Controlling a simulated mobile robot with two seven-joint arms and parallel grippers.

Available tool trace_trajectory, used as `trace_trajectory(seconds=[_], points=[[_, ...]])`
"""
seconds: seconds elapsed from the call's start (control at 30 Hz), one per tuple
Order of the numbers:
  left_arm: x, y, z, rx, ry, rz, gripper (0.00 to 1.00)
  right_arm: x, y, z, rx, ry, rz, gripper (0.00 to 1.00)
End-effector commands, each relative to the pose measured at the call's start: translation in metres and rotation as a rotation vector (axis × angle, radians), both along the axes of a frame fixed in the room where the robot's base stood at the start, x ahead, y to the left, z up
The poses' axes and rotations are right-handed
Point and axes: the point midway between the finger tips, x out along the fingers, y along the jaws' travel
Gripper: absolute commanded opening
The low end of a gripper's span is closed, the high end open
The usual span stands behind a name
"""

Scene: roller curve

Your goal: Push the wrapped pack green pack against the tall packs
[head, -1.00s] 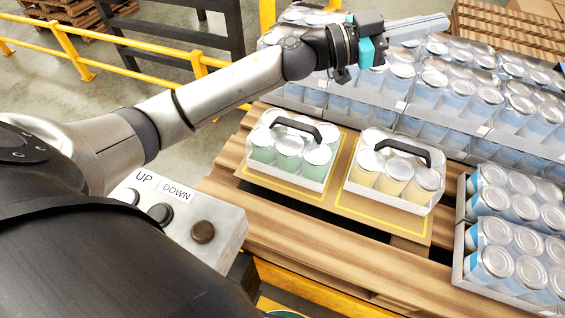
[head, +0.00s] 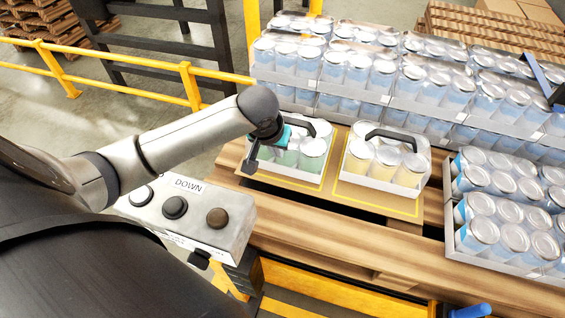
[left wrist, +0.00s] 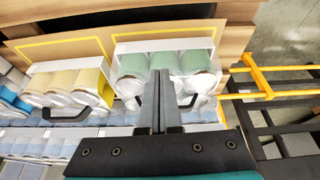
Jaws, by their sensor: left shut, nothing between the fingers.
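The green pack (head: 310,157), a clear-wrapped carton of green cans with a black handle, sits on a brown board with a yellow outline. It also shows in the left wrist view (left wrist: 165,52). My left gripper (left wrist: 161,76) is shut and empty, its fingers overlapping the green cans in that view. In the head view my left gripper (head: 268,148) is at the pack's left side; its fingertips are not clear there, and I cannot tell whether they touch it. The tall packs (head: 350,88), rows of blue-and-white cans, stand behind, with a gap before them.
A yellow-can pack (head: 385,165) stands just right of the green one. More blue-can trays (head: 500,235) stand at the right. A grey button box (head: 185,215) is at front left. A yellow rail (head: 120,55) runs behind my left arm. A dark blue bar (head: 537,75) shows at upper right.

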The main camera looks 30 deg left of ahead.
Motion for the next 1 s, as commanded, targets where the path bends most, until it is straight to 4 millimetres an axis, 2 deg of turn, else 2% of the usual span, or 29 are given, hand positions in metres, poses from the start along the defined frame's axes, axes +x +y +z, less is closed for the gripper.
trace_trajectory(seconds=[0.1,0.2,0.37,0.77,0.8,1.0], points=[[-0.016,0.0,-0.006,0.001,0.073,-0.014,0.0,0.0,0.0,0.0,0.0,0.0,0.0,0.0],[-0.018,0.001,-0.013,0.0,0.091,-0.016,0.0,0.0,0.0,-0.002,0.0,0.0,0.0,0.0],[-0.012,0.002,-0.035,0.001,0.089,-0.013,0.0,0.0,0.0,-0.008,0.0,0.0,0.0,0.0],[0.01,0.007,-0.108,0.0,0.085,-0.013,0.0,0.0,0.0,-0.029,0.0,-0.001,0.0,0.0],[0.019,0.009,-0.104,0.001,0.079,-0.012,0.0,0.001,0.0,-0.029,0.0,-0.001,0.0,0.0],[0.039,0.014,-0.103,0.001,0.081,-0.014,0.0,0.001,0.0,-0.032,0.0,-0.001,0.0,0.0]])
